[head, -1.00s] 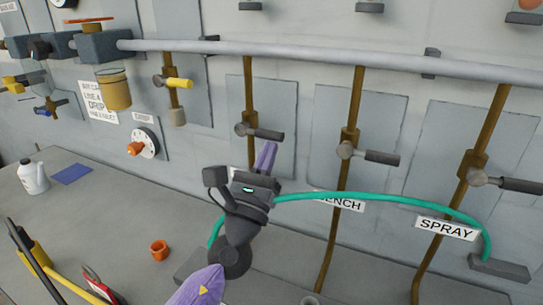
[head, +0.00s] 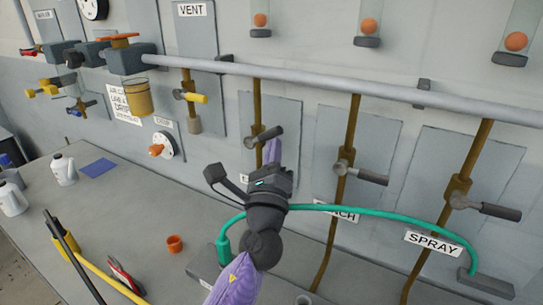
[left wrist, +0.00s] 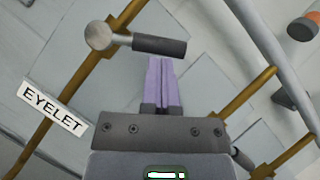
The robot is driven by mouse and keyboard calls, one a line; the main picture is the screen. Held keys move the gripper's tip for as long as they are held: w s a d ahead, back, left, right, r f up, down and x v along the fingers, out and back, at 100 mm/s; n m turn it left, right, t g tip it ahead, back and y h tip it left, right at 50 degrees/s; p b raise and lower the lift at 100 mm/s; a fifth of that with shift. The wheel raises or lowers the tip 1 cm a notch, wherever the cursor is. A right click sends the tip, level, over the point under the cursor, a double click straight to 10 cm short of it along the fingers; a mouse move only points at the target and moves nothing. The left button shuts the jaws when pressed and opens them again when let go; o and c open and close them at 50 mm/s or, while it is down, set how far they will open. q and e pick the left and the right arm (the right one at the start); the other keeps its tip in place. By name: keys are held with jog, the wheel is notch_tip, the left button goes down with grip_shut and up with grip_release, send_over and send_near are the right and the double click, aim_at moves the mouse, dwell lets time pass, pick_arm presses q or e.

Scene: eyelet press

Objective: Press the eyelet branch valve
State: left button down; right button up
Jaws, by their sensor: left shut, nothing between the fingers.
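The eyelet branch valve (head: 266,136) sits on a brown vertical pipe, its dark lever pointing right across the pipe. It also shows in the left wrist view (left wrist: 158,45), a round grey hub with a black-sleeved lever. The EYELET label (left wrist: 52,106) is readable there; in the head view my gripper mostly hides it. My left gripper (head: 273,150) has its purple fingers together and empty, pointing up at the lever. In the left wrist view the fingertips (left wrist: 160,64) lie just below the lever's sleeve; I cannot tell whether they touch. My right gripper is not in view.
The bench valve (head: 358,173) and spray valve (head: 482,208) stand on pipes to the right. A green hose (head: 370,211) arches behind my left gripper. An orange cup (head: 175,244) and a red-handled tool (head: 125,275) rest on the grey bench (head: 130,205).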

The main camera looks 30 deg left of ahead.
pick_arm(q)
jog(key=a+r+n+g+p, duration=0.1)
jog(key=n+g+p, duration=0.1)
jog(key=n+p, duration=0.1)
jog(key=a+r+n+g+p, duration=0.1)
jog(key=r+n+g+p, duration=0.1)
jog(key=n+p, duration=0.2)
jog(key=r+n+g+y+p, duration=0.1)
jog(key=r+n+g+p, duration=0.1)
jog(key=n+p, duration=0.2)
jog(key=shift+s+a+p, duration=0.1)
jog(key=shift+a+p, duration=0.3)
jog(key=shift+p, duration=0.7)
jog(key=shift+a+n+g+p, duration=0.2)
jog(key=shift+n+g+p, duration=0.1)
jog(key=shift+n+p, duration=0.2)
jog(key=shift+a+p, duration=0.15)
jog(key=shift+p, duration=0.2)
jog(key=shift+f, duration=0.1)
